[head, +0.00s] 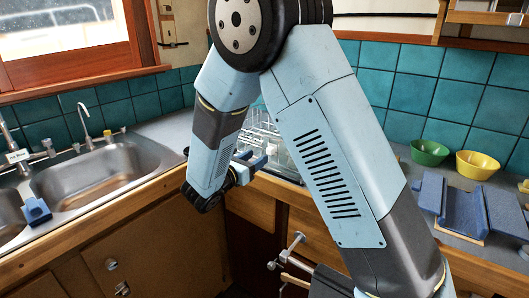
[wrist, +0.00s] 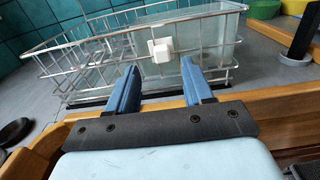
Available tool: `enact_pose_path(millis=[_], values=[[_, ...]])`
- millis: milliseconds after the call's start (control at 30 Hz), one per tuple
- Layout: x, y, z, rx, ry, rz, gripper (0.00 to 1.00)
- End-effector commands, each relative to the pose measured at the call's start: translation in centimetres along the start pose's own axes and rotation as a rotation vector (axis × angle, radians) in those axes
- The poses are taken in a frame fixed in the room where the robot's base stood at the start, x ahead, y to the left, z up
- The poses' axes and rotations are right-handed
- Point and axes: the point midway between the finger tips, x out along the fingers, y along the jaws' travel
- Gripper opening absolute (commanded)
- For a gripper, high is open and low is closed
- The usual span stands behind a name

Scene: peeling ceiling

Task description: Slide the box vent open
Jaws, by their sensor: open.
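My gripper (head: 250,163) is open over the counter edge, in front of the wire dish rack. In the wrist view its two blue fingers (wrist: 158,68) point at the rack, with nothing held between them. A blue box-like piece (head: 463,212) with upright side panels sits on the right counter in the head view. It may be the box vent, but I cannot tell for sure. It stands well to the right of my gripper. No sliding cover can be made out clearly in either view.
The wire dish rack (wrist: 100,50) holds clear containers and carries a white square clip (wrist: 160,50). A green bowl (head: 429,152) and a yellow bowl (head: 477,165) stand behind the blue piece. A steel sink (head: 105,178) lies left. Wooden counter edging (wrist: 265,108) runs below my gripper.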

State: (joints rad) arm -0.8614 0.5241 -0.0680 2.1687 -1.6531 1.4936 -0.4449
Motion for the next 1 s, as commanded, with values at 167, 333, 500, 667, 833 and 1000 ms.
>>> enact_pose_path(millis=[167, 333, 500, 667, 833, 1000], values=[[3.1, -0.1, 0.0, -0.001, -0.001, -0.003, 0.51], [5.2, -0.1, 0.0, 0.000, 0.000, -0.002, 0.51], [6.3, -0.1, 0.0, 0.000, 0.000, -0.002, 0.51], [6.5, -0.1, 0.0, 0.000, 0.000, -0.001, 0.51], [6.5, -0.1, 0.0, 0.000, 0.000, -0.002, 0.50], [6.5, -0.1, 0.0, 0.000, 0.000, -0.002, 0.34]])
